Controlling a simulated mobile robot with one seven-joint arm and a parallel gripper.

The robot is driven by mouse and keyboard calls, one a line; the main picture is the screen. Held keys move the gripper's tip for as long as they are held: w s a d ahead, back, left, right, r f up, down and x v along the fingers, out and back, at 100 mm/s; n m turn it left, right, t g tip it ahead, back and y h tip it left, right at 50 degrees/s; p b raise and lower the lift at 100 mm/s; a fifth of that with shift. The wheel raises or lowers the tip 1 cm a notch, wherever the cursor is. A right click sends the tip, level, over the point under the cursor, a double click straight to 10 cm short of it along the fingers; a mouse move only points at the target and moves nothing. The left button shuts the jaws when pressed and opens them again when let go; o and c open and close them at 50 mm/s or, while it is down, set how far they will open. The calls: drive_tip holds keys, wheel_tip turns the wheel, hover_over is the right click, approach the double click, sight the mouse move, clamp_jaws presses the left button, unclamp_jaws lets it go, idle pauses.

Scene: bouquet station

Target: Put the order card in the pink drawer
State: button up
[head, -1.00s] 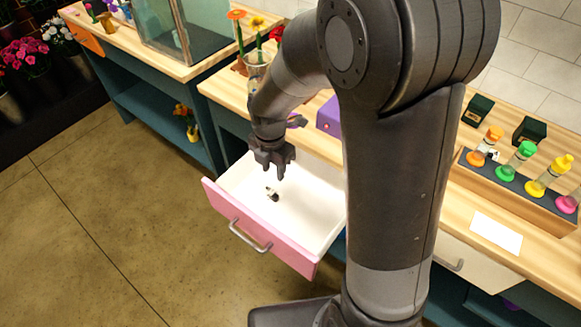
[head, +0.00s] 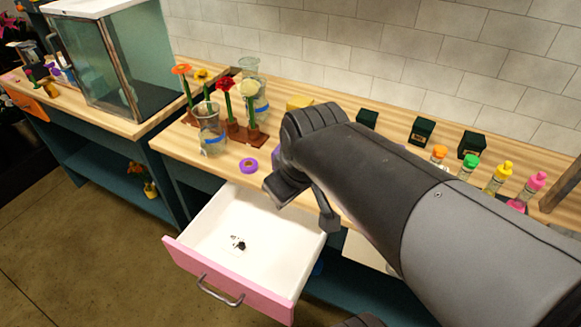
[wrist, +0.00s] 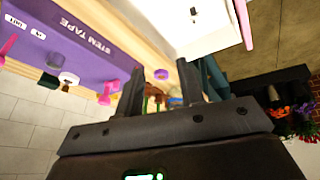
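The pink drawer (head: 228,281) stands open below the counter in the head view. A small black-and-white object (head: 238,243) lies on its white floor. The drawer's white inside (wrist: 205,35) also shows at the top of the wrist view. My gripper (wrist: 160,88) has its two fingers apart with nothing between them. In the head view the end of my arm is above the drawer's right back corner, near the counter edge. I cannot make out the order card in the current views; my arm covers much of the right counter.
A purple box marked STEM TAPE (wrist: 75,40) is close by in the wrist view. Glass jars (head: 210,130) and flowers in a brown stand (head: 243,132) are on the counter. Dark green boxes (head: 422,130) and colour-capped bottles (head: 497,178) stand at the right.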

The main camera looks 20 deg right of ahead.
drive_tip(key=s+m, duration=0.1)
drive_tip(key=s+d+r+m, duration=0.1)
drive_tip(key=m, duration=0.1)
drive_tip(key=s+m+t, duration=0.1)
drive_tip(key=shift+s+d+r+m, duration=0.2)
drive_tip(key=shift+s+r+m, duration=0.1)
drive_tip(key=shift+r, duration=0.05)
